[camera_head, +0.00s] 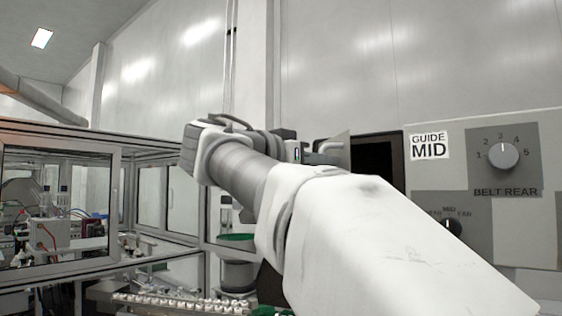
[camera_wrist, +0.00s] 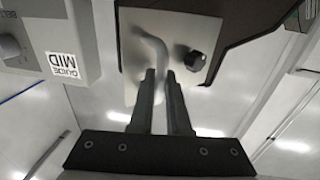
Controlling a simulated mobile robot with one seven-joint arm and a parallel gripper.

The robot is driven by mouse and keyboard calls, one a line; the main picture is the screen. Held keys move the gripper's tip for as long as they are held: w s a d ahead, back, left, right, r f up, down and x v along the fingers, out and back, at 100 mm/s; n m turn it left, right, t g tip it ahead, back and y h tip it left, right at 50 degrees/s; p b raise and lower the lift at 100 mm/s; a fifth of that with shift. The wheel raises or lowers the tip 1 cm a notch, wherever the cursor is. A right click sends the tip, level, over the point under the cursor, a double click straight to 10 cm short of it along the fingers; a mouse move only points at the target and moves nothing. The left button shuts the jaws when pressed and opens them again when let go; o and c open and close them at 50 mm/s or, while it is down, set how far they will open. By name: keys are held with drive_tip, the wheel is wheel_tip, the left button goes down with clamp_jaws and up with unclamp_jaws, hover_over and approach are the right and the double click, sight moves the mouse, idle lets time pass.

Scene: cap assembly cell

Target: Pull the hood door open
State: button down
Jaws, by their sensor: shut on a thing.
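My gripper (camera_wrist: 160,73) is shut on a curved grey handle (camera_wrist: 152,42) in the wrist view. The handle stands on a light grey door plate (camera_wrist: 131,48), beside a black knob (camera_wrist: 195,61). In the head view my gripper (camera_head: 322,153) is at the door plate (camera_head: 341,142), largely behind my arm. The plate stands at an angle beside a dark opening (camera_head: 376,157) in the grey panel, so the door looks at least partly open. How far it is open is hard to tell.
A grey control panel (camera_head: 540,150) with a "GUIDE MID" label (camera_head: 429,145) and a "BELT REAR" dial (camera_head: 503,155) stands to the right. A glazed machine enclosure (camera_head: 62,205) stands to the left. A row of small white caps (camera_head: 170,302) lies low in front.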

drive_tip(key=shift+a+g, duration=0.15)
drive_tip(key=shift+g, duration=0.15)
drive_tip(key=w+a+m+g+h+p, duration=0.1)
drive_tip(key=w+a+p, duration=0.5)
drive_tip(key=w+a, duration=0.3)
drive_tip(key=shift+a+m+p, duration=0.3)
drive_tip(key=shift+a+p, duration=0.1)
drive_tip(key=shift+a, duration=0.95)
drive_tip(key=shift+w, duration=0.1)
drive_tip(key=c, duration=1.2)
unclamp_jaws()
drive_tip(key=shift+o, duration=0.2)
